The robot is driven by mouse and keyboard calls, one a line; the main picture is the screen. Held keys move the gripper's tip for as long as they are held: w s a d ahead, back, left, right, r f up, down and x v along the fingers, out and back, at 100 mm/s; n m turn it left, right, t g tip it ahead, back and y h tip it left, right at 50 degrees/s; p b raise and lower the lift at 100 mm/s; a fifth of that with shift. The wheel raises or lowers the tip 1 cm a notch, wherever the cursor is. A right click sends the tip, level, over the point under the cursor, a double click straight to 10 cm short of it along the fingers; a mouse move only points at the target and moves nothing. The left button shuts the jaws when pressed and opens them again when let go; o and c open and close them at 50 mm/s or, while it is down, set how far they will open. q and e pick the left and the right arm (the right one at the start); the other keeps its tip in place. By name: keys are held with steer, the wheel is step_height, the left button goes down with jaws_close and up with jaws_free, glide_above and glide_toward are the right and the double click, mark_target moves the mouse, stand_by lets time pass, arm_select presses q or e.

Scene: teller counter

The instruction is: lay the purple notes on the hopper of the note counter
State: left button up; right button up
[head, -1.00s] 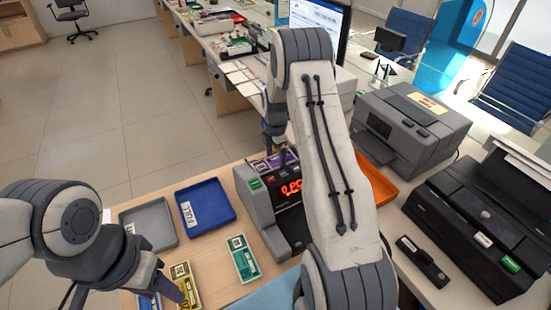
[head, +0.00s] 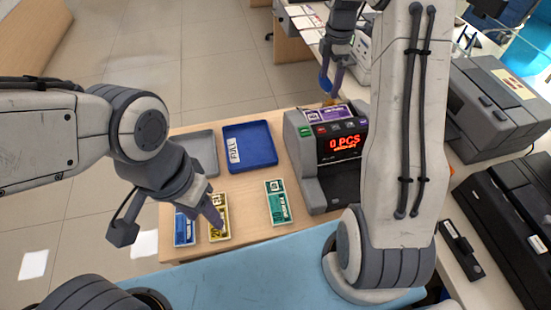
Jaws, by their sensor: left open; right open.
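The note counter (head: 297,150) stands at the back right of the wooden counter, its red display reading "0 PCS". The purple notes (head: 334,112) lie on its top, at the hopper; part of the hopper behind them is hidden. My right gripper (head: 331,88) is open and empty, just behind and above the purple notes; I cannot tell whether a fingertip touches them.
Blue notes (head: 185,228) lie left of the yellow ones, green notes (head: 276,203) to the right. A blue tray (head: 262,146) and a grey tray (head: 203,152) sit behind. A printer (head: 508,105) stands at the right.

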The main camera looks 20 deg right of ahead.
steer(key=s+a+r+m, duration=0.2)
steer(key=s+a+r, duration=0.15)
steer(key=a, duration=0.65)
steer(key=s+a+r+m, duration=0.15)
steer(key=s+a, duration=0.35)
steer(key=a, duration=0.5)
steer(key=s+a+m, duration=0.3)
steer(key=s+a, duration=0.1)
steer(key=s, duration=0.7)
steer(key=s+a+m+y, duration=0.1)
steer(key=s+a+m, duration=0.2)
steer(key=s, duration=0.9)
steer(key=shift+a+f, duration=0.3)
steer(key=shift+a, duration=0.45)
